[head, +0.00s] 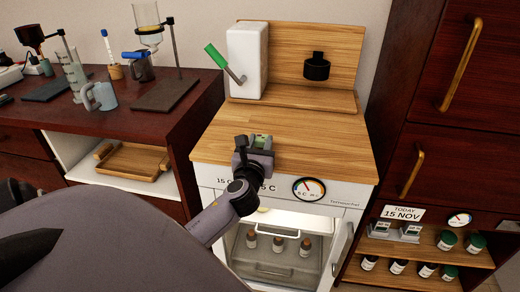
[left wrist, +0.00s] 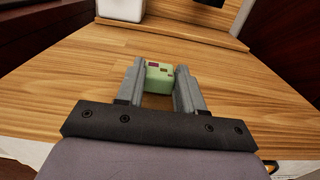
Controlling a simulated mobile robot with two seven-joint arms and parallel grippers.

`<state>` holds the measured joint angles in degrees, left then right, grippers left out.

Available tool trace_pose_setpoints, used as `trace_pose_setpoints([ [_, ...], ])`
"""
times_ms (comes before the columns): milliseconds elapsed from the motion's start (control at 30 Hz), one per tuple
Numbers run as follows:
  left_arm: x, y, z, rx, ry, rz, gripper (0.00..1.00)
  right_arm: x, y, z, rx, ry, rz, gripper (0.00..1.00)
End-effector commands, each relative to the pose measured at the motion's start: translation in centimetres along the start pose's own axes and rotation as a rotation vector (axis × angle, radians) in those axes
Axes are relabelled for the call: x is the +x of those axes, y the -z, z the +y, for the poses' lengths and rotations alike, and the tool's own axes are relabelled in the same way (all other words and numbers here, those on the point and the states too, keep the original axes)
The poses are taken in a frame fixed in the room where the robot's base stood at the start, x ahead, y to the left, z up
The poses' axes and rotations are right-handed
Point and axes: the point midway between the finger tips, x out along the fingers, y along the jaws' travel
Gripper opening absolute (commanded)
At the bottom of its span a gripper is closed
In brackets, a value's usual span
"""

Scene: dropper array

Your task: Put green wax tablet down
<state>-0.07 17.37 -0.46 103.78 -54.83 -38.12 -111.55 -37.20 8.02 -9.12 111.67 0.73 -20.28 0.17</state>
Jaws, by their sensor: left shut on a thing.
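The green wax tablet (left wrist: 158,77) is a small pale green block with dark reddish marks on top. My left gripper (left wrist: 160,84) is shut on it, with one finger on each side. In the head view the tablet (head: 262,141) shows between the fingers of my left gripper (head: 258,146), at the front edge of the wooden top (head: 320,135) of the white cabinet. I cannot tell whether the tablet touches the wood. My right gripper is not in view.
A white block-shaped container (head: 247,60) with a green-handled tool (head: 217,57) stands at the back of the wooden top. A black holder (head: 316,67) is on the backboard. The cabinet below is open, with several small bottles inside. The middle of the top is clear.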

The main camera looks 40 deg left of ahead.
Motion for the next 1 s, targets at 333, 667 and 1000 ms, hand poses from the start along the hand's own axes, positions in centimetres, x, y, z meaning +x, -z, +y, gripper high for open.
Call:
trace_pose_setpoints([
  [333,0.0,0.6,0.0,0.0,0.0,-0.001,0.08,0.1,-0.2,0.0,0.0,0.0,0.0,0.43],
  [667,0.0,0.8,0.0,0.0,0.001,-0.001,0.63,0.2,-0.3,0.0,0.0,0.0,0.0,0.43],
  [1000,-1.1,0.6,0.0,0.0,0.002,0.0,0.63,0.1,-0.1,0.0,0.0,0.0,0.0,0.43],
])
